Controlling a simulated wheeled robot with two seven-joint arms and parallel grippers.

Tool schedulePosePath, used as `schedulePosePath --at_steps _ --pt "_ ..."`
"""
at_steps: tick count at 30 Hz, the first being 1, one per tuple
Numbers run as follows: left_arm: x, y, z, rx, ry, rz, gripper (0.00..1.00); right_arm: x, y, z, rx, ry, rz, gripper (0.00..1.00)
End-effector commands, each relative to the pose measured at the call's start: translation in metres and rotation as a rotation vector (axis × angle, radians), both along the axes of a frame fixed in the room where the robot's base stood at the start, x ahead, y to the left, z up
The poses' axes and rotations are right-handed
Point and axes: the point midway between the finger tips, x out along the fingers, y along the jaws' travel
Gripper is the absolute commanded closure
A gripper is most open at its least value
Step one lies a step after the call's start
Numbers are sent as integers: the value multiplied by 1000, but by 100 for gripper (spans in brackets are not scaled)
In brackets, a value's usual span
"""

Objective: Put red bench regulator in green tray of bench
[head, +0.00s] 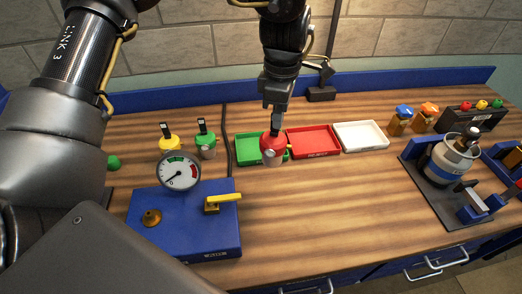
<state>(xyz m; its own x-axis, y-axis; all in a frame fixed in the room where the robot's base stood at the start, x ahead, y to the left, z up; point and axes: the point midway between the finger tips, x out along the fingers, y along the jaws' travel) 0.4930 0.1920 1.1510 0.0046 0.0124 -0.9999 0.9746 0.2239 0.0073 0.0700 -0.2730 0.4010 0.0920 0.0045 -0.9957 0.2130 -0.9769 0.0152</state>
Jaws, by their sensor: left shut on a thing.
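A red bench regulator (274,148) with a red body and a pale lower part hangs upright under my left gripper (276,122). My left gripper points down and is shut on the regulator's top. The green tray (246,157) lies behind and below the regulator, which covers the tray's right part. I cannot tell whether the regulator's base touches the tray or is above it. My right gripper is out of view.
A red tray (313,143) and a white tray (360,136) stand right of the green one. A green regulator (206,145) and a yellow regulator (169,143) stand to the left. A blue gauge box (185,225) is at front left. A canister (452,158) stands at right. The middle front is clear.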

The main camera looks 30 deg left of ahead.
Motion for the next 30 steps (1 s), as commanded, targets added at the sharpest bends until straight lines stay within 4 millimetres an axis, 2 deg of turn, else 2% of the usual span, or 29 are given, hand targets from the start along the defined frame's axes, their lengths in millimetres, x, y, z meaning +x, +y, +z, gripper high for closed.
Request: schedulePosePath --at_steps 3,9,16,20,30 --pt "3 14 6 -7 -2 191 100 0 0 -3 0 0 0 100" --pt "4 26 12 -14 3 381 100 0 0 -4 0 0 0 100" --pt "5 29 13 -14 4 426 100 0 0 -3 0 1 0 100" --pt "12 34 10 -15 5 426 100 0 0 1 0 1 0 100" --pt "59 69 -15 -14 6 428 100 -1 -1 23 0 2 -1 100"
